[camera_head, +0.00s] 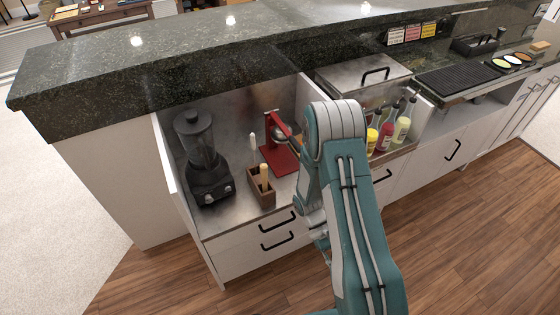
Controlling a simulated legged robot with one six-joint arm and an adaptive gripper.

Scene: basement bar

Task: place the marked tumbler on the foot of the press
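The red press (272,129) stands on the steel counter, left of my raised arm. Its flat red foot (281,161) lies on the counter and its right side is partly covered by my arm. A rounded silver-grey part shows at the press's upper right; I cannot tell whether it belongs to the press. I cannot make out a marked tumbler. My teal and grey arm rises in front of the counter and bends at the top. My gripper's fingers do not show; the arm hides the area behind it.
A black blender (203,160) stands left of the press. A wooden holder (261,188) with upright utensils stands in front of it. Colored squeeze bottles (385,137) and a lidded steel box (362,76) are to the right. A raised granite bar top (190,60) runs behind.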

